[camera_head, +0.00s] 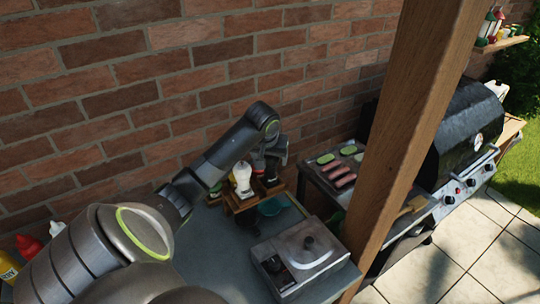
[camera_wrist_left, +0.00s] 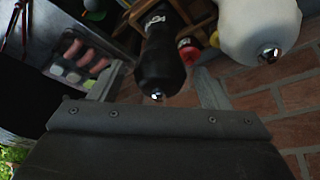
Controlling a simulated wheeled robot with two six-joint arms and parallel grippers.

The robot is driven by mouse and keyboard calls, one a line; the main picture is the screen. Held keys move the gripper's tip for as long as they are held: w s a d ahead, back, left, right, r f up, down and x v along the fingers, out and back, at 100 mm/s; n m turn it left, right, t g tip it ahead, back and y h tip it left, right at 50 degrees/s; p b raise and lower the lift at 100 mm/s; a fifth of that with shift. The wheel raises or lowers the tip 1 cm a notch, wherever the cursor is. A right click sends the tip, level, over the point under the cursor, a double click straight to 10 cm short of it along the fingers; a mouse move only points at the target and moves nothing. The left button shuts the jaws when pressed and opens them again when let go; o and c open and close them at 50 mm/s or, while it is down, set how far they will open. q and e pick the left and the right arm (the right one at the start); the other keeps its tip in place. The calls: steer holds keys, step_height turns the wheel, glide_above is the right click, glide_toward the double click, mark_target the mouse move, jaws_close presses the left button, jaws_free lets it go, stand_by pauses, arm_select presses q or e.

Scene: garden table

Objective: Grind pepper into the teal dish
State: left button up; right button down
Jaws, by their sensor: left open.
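A black pepper mill (camera_wrist_left: 162,62) with a silver tip shows in the left wrist view, in a wooden rack (camera_head: 236,204). My left gripper (camera_head: 272,160) is open at the rack, with its fingers on either side of the black mill in the wrist view. I cannot tell whether they touch it. A white mill (camera_head: 242,177) stands beside it in the rack; it also shows in the wrist view (camera_wrist_left: 258,25). My right gripper is out of view.
A boxy grey appliance with a round knob (camera_head: 306,250) stands at the table's front right. A wooden post (camera_head: 408,120) rises beside it. Behind are a brick wall (camera_head: 130,90) and a grill (camera_head: 440,140) with food on a side tray (camera_head: 335,168). Bottles (camera_head: 28,247) stand at far left.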

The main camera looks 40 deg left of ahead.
arm_select(q)
steer(key=c, duration=1)
steer(key=shift+o, duration=0.2)
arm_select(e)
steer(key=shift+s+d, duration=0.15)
